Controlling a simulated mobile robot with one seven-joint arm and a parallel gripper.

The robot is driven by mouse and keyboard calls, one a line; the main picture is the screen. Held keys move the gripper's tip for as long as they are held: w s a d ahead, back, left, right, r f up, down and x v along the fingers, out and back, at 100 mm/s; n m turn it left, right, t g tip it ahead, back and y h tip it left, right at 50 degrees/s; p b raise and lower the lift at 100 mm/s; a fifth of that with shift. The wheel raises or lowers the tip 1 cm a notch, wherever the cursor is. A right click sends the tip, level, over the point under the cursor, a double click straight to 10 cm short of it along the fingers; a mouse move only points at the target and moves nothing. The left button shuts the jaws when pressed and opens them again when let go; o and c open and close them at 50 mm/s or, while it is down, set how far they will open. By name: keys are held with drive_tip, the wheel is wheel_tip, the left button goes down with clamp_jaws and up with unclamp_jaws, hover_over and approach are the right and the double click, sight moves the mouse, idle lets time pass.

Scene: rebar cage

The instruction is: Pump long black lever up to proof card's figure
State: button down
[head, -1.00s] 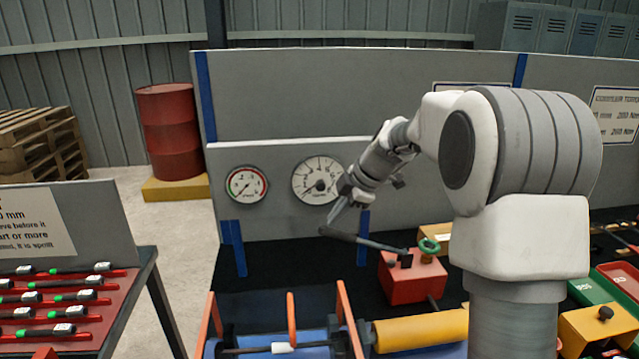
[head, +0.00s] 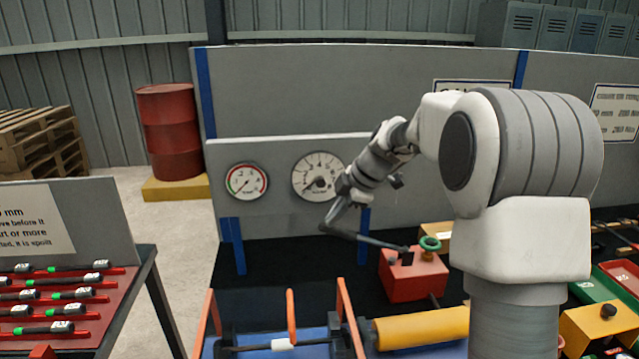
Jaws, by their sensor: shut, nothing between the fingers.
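The long black lever (head: 375,240) sticks out to the left from the red pump box (head: 415,276), sloping slightly up toward its free end. My gripper (head: 332,220) is shut with nothing in its fingers. It is at the lever's free left end, just above it; whether they touch is hard to tell. A green handwheel (head: 430,243) sits on top of the pump box. A large white gauge (head: 318,176) and a smaller gauge with red and green marks (head: 246,182) are on the grey panel. My arm partly hides a sign (head: 470,85), and its figure cannot be read.
A yellow cylinder (head: 420,328) and a blue bed with orange uprights (head: 291,318) lie in front of the pump. A red rack of tools (head: 60,310) stands at left. The black bench top left of the pump is clear.

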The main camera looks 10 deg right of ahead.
sight(327, 232)
drive_tip(key=shift+a+f, duration=0.1)
drive_tip(key=shift+f, duration=0.1)
drive_tip(key=shift+a+f+b, duration=0.3)
drive_tip(key=shift+f+b, duration=0.3)
drive_tip(key=shift+b, duration=0.25)
drive_tip(key=shift+a+f+b, duration=0.2)
drive_tip(key=shift+f+b, duration=0.45)
drive_tip(key=shift+b, duration=0.15)
drive_tip(key=shift+a+f+b, duration=0.2)
drive_tip(key=shift+f+b, duration=0.5)
drive_tip(key=shift+b, duration=0.1)
